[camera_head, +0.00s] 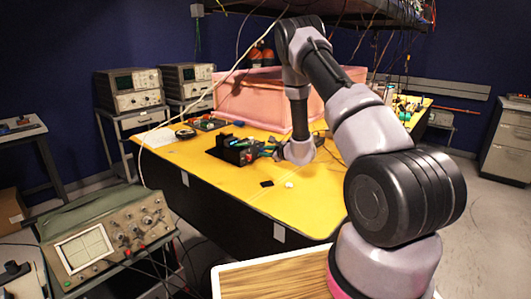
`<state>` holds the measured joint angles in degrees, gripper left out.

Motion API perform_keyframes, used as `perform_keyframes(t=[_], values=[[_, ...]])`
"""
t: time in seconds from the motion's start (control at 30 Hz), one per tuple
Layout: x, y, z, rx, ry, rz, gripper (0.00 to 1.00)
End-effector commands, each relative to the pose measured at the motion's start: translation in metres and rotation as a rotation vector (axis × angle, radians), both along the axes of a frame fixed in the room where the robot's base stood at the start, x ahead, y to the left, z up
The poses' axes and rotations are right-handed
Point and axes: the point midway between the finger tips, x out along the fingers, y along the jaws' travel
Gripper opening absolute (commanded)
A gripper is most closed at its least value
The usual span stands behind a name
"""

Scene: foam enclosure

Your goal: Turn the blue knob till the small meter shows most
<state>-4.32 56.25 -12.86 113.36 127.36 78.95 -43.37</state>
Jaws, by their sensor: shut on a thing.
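A small black box (229,152) with blue and green parts on top stands on the yellow table (215,188). My gripper (266,151) reaches it from the right, with its fingertips at the box's right side. The fingers are shut at the place of the blue knob, but the knob itself is hidden by them or too small to make out. A red spot shows on the box beside the fingertips. I cannot make out the small meter or its reading from here.
A pink foam enclosure (262,103) stands behind the box. A black square (267,183) and a white round piece (289,184) lie in front. An oscilloscope (105,232) is at the front left. The table's front is mostly clear.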

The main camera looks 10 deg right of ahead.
Motion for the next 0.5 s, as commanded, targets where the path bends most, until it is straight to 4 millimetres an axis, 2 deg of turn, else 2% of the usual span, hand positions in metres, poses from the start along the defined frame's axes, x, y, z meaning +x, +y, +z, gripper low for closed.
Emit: perform_keyframes(t=[0.17, 0.2, 0.27, 0.5], values=[[-0.0009, 0.0001, -0.0011, 0.000, 0.004, 0.001, 0.00], [-0.0009, 0.0001, -0.0012, 0.000, 0.004, 0.001, 0.37], [-0.0007, 0.0001, -0.0010, 0.000, 0.002, 0.001, 0.59], [-0.0003, 0.0001, -0.0005, 0.001, 0.001, 0.000, 0.59]])
